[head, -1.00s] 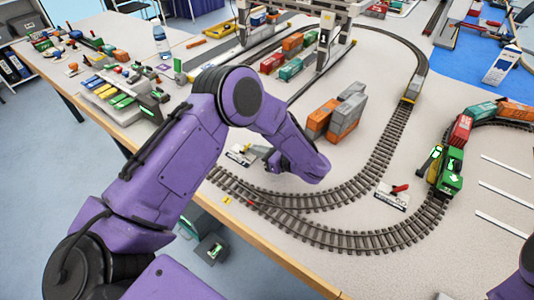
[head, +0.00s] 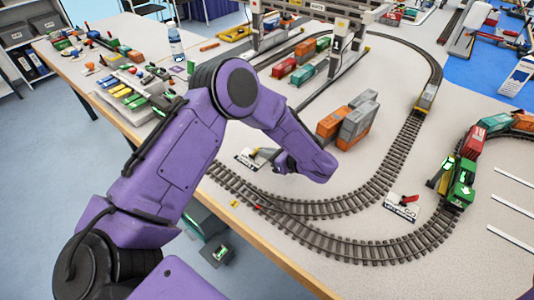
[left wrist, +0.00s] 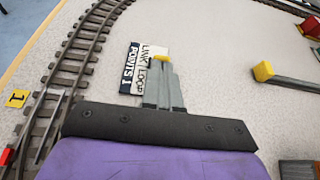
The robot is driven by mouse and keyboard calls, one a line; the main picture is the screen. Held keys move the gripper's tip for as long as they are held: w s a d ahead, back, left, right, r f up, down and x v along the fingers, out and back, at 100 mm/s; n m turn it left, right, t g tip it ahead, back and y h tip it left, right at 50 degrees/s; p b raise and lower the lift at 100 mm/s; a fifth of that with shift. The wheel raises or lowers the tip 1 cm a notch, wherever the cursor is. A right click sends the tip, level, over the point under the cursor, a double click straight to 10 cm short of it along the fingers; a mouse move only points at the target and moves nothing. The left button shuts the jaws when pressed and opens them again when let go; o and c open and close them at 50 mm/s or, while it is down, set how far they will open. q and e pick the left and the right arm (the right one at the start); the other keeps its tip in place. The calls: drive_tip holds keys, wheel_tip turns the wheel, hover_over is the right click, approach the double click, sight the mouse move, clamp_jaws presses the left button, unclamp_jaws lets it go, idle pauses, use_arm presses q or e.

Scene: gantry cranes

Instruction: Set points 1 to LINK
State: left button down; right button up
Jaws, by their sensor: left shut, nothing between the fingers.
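The points 1 plate (left wrist: 134,66) is a small black and white label reading LINK, LOOP and POINTS 1, lying flat beside the track in the left wrist view. In the head view the plate (head: 248,160) is left of my gripper. My left gripper (left wrist: 163,72) is shut and empty, its fingers close over the plate's right side. A yellow knob (left wrist: 161,58) shows at the fingertips. The rest of the lever is hidden, so I cannot tell its setting or whether the fingers touch it. In the head view my left gripper (head: 265,152) is partly hidden by its wrist.
Curved track (head: 330,250) runs in front, with a yellow 1 marker (left wrist: 18,98) beside it. Stacked containers (head: 355,122) stand right of my wrist. A second lever plate (head: 402,208) with a red handle and a green locomotive (head: 460,185) are farther right.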

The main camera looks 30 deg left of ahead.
use_arm(q)
drive_tip(key=shift+a+r, duration=0.1)
drive_tip(key=shift+a+r+h, duration=0.25)
drive_tip(key=shift+h, duration=0.4)
drive_tip(key=shift+a+r+h, duration=0.25)
drive_tip(key=shift+h, duration=0.4)
drive_tip(key=a+h, duration=0.1)
drive_tip(key=h, duration=0.1)
drive_tip(key=a+r+h+b, duration=0.1)
drive_tip(key=h, duration=0.1)
drive_tip(key=shift+w+a+g, duration=0.1)
drive_tip(key=shift+a+g, duration=0.1)
drive_tip(key=shift+g, duration=0.1)
drive_tip(key=shift+a+r+h, duration=0.1)
drive_tip(key=shift+h, duration=0.2)
drive_tip(key=shift+r, duration=0.1)
drive_tip(key=shift+r+p, duration=0.45)
drive_tip(key=shift+r, duration=0.3)
